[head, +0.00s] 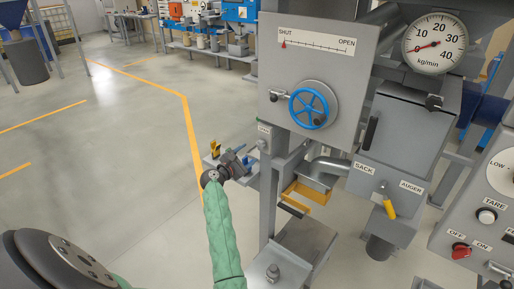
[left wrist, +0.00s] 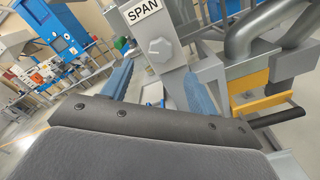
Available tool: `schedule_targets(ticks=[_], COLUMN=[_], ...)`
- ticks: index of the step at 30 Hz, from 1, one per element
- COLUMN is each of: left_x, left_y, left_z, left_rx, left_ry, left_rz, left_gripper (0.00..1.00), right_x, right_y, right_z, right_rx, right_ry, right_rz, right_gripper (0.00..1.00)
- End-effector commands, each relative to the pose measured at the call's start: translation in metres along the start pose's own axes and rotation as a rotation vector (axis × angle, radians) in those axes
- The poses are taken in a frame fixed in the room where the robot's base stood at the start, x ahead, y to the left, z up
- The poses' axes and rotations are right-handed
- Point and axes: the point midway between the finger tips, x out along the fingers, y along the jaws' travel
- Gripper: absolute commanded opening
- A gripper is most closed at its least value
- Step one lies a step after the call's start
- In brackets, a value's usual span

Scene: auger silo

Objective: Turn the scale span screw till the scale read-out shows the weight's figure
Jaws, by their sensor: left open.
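The span screw (left wrist: 158,47) is a round, light grey slotted head on a grey post, under a white SPAN label (left wrist: 143,9) in the left wrist view. My left gripper (left wrist: 159,72) is open, its two blue fingers apart and low on either side of the screw's post. In the head view my left gripper (head: 244,160) is beside the small labelled box (head: 265,134) under the hopper panel; whether it touches cannot be told. A small grey block (head: 272,271), possibly the weight, sits on the grey platform below. I see no readable scale figure. My right gripper is out of view.
The blue handwheel (head: 313,105) and grey panel stand above the gripper. A yellow-edged bracket (head: 305,193) and a lever (head: 388,206) are to the right. A control box (head: 480,215) with TARE and OFF/ON is at the right edge. Open floor (head: 110,140) lies left.

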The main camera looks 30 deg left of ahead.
Motion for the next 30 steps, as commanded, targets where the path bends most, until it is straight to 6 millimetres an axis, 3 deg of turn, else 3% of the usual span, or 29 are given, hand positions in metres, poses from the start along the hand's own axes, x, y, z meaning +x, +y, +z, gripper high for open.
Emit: schedule_targets(ticks=[15, 29, 30], left_x=[0.063, 0.074, 0.074], left_y=[0.002, 0.0, 0.0], left_z=[0.002, 0.0, 0.0], left_rx=[0.001, 0.004, 0.004], left_ry=[0.0, 0.001, 0.001], left_rz=[-0.001, -0.001, -0.001], left_gripper=[0.59, 0.59, 0.53], right_x=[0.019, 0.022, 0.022], right_y=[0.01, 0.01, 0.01], right_z=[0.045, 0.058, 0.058], right_rx=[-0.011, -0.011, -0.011], right_ry=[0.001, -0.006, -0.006], right_rz=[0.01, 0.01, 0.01], right_gripper=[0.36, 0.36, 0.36])
